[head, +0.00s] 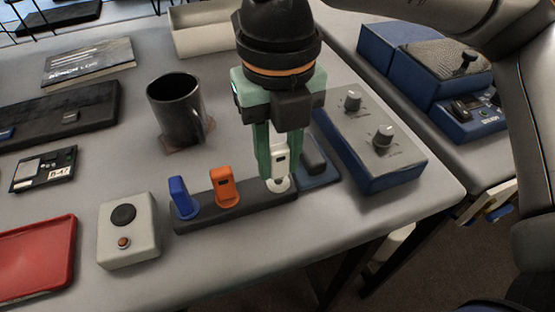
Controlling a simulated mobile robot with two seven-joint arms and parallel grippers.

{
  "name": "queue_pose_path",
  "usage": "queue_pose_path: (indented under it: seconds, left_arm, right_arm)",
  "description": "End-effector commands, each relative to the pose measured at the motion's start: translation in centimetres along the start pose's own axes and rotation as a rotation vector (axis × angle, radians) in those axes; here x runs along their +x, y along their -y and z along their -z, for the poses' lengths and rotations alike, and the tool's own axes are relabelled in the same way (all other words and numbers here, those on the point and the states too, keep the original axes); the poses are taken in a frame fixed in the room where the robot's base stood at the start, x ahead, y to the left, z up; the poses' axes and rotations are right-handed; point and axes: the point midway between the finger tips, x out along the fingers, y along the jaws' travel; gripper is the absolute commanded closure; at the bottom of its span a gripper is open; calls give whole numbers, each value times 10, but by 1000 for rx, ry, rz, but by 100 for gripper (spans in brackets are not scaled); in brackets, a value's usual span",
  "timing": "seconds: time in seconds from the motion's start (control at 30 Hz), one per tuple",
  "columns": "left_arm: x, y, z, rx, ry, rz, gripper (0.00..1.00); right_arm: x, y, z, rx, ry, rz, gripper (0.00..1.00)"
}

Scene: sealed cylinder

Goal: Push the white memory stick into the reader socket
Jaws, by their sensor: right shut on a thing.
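My right gripper (277,172) points down with its green fingers shut on the white memory stick (281,158). The stick is upright between the fingers, at the right end of a dark holder bar (205,217). A white base part shows at the stick's lower end, against the bar; I cannot tell whether it is seated or just clear. A blue stick (182,198) and an orange stick (224,187) stand upright in the same bar, to the left. A long black unit (60,112) with a small metal slot lies at the left; I cannot tell if it is the reader. My left gripper is not in view.
A grey-and-blue knob box (375,145) stands close right of my gripper. A black mug (177,108) on a coaster stands behind left. A white button box (127,231), a red tray (38,255) and a dark card (43,170) lie left. The table's front edge is near.

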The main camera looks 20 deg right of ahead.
Motion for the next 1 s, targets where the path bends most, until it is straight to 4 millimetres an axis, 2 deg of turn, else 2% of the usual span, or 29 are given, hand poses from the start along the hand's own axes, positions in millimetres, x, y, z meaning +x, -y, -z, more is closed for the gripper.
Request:
queue_pose_path:
  seconds: [1.0]
  left_arm:
    - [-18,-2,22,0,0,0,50]
  right_arm:
    - [-43,0,0,0,1,0,100]
